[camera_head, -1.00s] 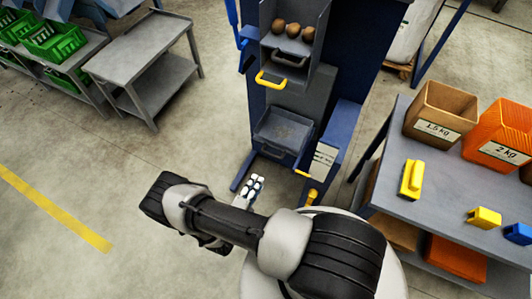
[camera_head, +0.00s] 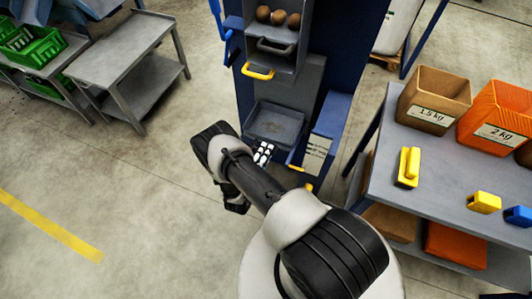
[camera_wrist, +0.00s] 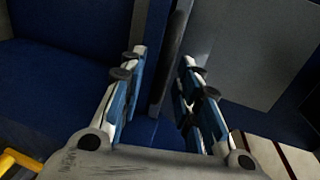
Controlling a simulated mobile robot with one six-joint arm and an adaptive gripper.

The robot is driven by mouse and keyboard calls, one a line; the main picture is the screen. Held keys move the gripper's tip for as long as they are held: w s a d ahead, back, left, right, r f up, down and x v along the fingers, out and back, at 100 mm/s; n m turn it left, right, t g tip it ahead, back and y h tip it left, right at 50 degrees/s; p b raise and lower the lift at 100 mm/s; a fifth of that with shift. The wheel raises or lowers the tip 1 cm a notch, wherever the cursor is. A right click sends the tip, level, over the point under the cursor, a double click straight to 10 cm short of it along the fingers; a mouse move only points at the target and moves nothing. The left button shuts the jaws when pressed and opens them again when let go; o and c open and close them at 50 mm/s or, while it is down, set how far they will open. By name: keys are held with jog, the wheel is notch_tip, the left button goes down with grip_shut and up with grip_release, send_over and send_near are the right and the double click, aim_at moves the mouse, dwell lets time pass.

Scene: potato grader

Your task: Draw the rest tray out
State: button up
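The blue potato grader (camera_head: 352,60) stands ahead of me. Low on its front sits a shallow grey tray (camera_head: 275,125), which looks empty; its front edge is partly hidden by my gripper (camera_head: 263,152). I cannot tell for certain that this is the rest tray. In the wrist view my gripper (camera_wrist: 163,62) is open, with its two fingers apart. A dark upright edge (camera_wrist: 172,55) shows between and beyond the fingers; I cannot tell whether they touch it. Blue and grey panels fill the background there.
Above are a compartment with several potatoes (camera_head: 278,17), a dark handle (camera_head: 276,47) and a yellow handle (camera_head: 258,73). A bench (camera_head: 440,190) on the right holds a brown bin (camera_head: 432,97) and an orange bin (camera_head: 497,118).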

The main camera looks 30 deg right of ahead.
jog(key=shift+w+d+f, duration=0.1)
jog(key=shift+w+d, duration=0.25)
jog(key=shift+d, duration=0.15)
jog(key=shift+c, duration=0.5)
grip_shut()
